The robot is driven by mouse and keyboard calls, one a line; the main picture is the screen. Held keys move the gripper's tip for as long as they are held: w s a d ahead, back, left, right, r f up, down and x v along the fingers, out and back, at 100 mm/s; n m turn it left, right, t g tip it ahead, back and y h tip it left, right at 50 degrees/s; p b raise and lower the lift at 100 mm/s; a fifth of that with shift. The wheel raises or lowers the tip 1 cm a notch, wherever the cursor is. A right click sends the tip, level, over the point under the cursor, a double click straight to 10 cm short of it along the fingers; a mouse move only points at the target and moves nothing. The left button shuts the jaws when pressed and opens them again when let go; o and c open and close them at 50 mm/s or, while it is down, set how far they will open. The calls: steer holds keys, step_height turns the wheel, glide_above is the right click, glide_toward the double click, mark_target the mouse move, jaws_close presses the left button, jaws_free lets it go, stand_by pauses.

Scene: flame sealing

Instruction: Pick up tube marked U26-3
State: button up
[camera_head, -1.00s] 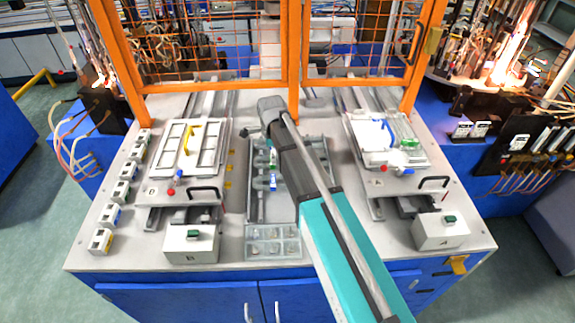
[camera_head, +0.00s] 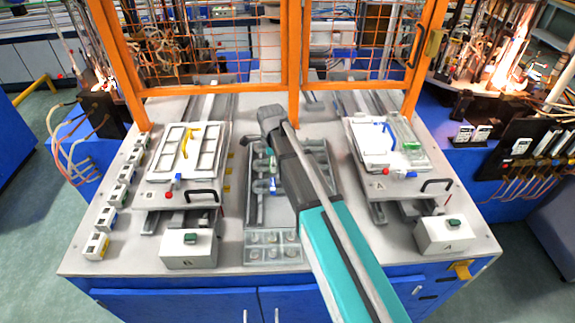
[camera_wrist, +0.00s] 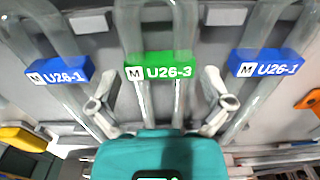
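The tube marked U26-3 (camera_wrist: 160,97) is a clear glass U-shaped tube with a green label (camera_wrist: 159,66), in the middle of the wrist view. My gripper (camera_wrist: 161,88) is open, with one finger on each side of this tube and no finger closed on it. The near part of the tube is hidden behind my teal gripper body. A tube with a blue U26-1 label (camera_wrist: 59,73) is to its left, and another blue U26-1 label (camera_wrist: 267,64) is to its right. In the head view my arm covers much of the tube rack (camera_head: 252,205), and my fingertips cannot be made out.
White fixtures flank the rack, left (camera_head: 160,166) and right (camera_head: 358,158). Small boxes (camera_head: 97,246) line the left edge. A clear compartment tray (camera_head: 272,261) is at the front. Flames burn at the far right.

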steer(key=c, duration=0.8)
steer(key=shift+r, duration=0.15)
